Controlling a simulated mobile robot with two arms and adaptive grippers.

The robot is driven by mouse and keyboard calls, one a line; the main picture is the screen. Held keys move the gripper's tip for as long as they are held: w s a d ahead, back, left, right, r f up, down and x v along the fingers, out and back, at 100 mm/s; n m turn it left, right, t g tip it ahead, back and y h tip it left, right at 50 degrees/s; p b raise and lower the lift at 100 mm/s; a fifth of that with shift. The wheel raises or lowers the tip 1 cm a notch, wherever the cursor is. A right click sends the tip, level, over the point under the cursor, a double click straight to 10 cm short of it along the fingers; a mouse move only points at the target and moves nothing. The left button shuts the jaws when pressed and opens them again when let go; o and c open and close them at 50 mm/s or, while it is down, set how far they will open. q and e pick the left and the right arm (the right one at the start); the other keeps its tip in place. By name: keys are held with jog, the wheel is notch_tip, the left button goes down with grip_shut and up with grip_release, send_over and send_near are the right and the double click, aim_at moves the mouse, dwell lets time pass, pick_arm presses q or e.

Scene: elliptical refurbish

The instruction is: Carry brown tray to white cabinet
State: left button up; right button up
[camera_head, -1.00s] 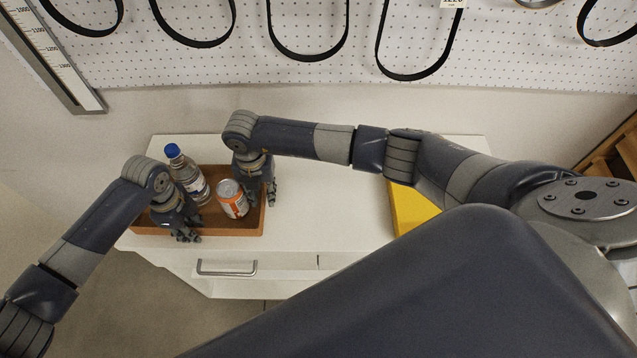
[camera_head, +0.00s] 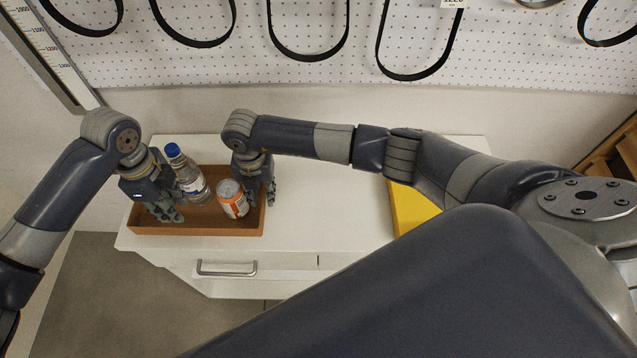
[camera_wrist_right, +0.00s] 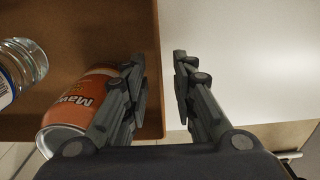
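The brown tray (camera_head: 215,231) sits on the left part of the white cabinet top (camera_head: 325,220). My right gripper (camera_head: 262,202) is at the right end. In the right wrist view its fingers (camera_wrist_right: 160,85) are apart, on either side of the tray's right wall (camera_wrist_right: 157,60). The can (camera_wrist_right: 72,110) is close beside the left finger there.
A yellow object (camera_head: 410,207) lies on the cabinet's right side, partly hidden by my right arm. The cabinet front has a drawer handle (camera_head: 227,268). Black belts (camera_head: 307,50) hang on the pegboard behind. The middle of the cabinet top is clear.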

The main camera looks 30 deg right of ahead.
notch_tip(320, 180, up, 12)
dwell(0.4)
jog(key=shift+f, duration=0.2)
